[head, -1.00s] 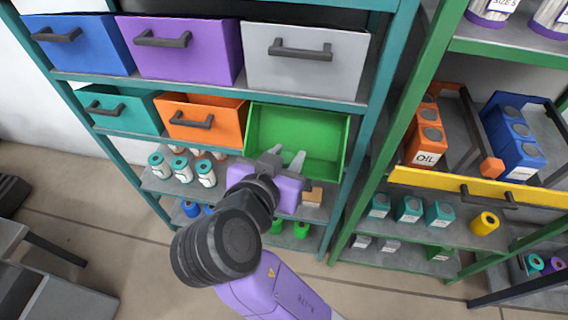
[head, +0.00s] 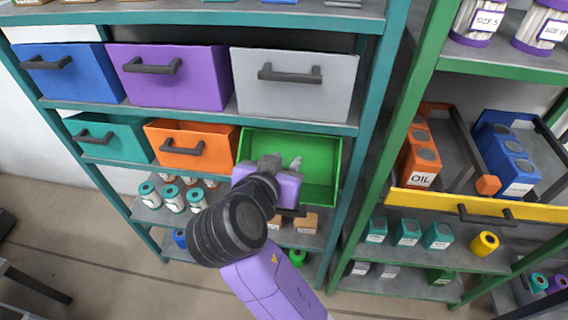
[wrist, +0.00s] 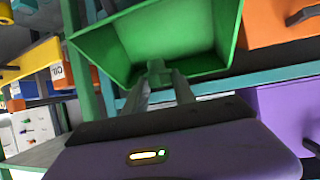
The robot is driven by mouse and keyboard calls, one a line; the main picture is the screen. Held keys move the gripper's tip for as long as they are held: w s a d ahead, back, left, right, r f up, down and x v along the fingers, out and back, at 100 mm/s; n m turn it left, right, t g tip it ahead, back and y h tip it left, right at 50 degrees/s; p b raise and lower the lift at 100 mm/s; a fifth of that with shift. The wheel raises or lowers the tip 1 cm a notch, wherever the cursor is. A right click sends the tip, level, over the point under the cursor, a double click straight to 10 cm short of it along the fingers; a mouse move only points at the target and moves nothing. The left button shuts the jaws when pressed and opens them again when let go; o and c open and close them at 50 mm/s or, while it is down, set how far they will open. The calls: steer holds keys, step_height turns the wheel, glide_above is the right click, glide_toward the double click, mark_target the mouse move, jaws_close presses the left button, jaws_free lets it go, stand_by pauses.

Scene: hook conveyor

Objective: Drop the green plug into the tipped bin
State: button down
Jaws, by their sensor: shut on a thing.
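The tipped green bin (head: 317,150) hangs open on the middle shelf row in the head view, its inside facing me. It also fills the upper middle of the wrist view (wrist: 180,35). My gripper (head: 282,163) is at the mouth of the bin in the head view. In the wrist view its two fingers (wrist: 160,85) are closed on a small dull-green piece, the green plug (wrist: 157,70), seen against the bin's inside. My gripper hides the plug in the head view. How deep the plug is in the bin I cannot tell.
An orange bin (head: 190,135) is just left of the green bin, and a grey drawer (head: 292,95) is above it. A green shelf post (head: 390,130) stands to the right. Small boxes (head: 306,223) and a green item (head: 297,257) sit on shelves below.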

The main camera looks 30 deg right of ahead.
steer(key=c, duration=0.9)
jaws_free()
steer(key=shift+c, duration=0.2)
steer(key=b+v, duration=0.1)
steer(key=v, duration=0.6)
steer(key=shift+s+a, duration=0.25)
steer(key=shift+s, duration=0.05)
steer(key=shift+r, duration=0.15)
